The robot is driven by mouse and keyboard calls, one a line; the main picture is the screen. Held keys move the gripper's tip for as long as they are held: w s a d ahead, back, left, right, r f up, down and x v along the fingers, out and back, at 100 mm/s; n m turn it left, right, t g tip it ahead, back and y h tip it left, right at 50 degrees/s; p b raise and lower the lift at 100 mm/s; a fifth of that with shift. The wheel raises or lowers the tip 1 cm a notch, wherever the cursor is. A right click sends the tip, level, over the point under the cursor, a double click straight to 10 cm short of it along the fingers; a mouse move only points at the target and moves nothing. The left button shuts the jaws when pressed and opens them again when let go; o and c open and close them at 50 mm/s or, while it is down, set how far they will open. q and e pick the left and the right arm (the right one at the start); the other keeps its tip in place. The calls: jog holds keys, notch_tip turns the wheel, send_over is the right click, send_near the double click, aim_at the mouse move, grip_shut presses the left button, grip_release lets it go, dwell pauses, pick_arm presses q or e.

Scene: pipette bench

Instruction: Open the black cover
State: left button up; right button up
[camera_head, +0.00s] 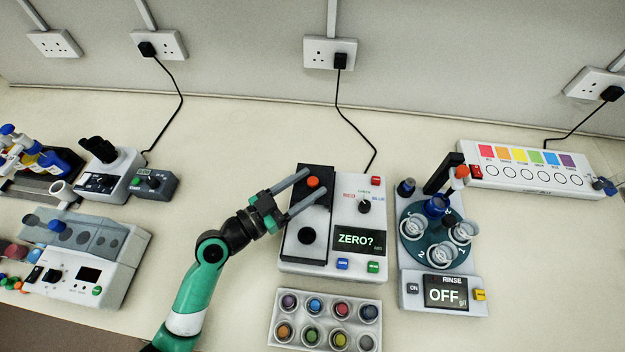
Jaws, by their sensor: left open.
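The black cover (312,210) lies flat and closed over the left part of a white device (343,262) in the middle of the bench. It has an orange-red knob (313,182) near its far end and a round black spot (306,236) near its near end. The device's screen (358,241) reads "ZERO?". My left gripper (312,188) is open over the cover, with its two grey fingers pointing right, one on each side of the knob. I cannot tell whether the fingers touch the knob or the cover. My right gripper is not in view.
A tray of coloured pots (326,298) stands in front of the device. A rinse carousel (442,290) stands close to its right. A colour strip box (525,190) is farther right. Several instruments fill the left side. A power cable (357,125) runs behind the device.

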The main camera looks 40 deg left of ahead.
pick_arm(q)
jog(key=s+a+b, duration=0.1)
jog(key=s+a, duration=0.1)
jog(key=s, duration=0.7)
jog(key=shift+s, duration=0.35)
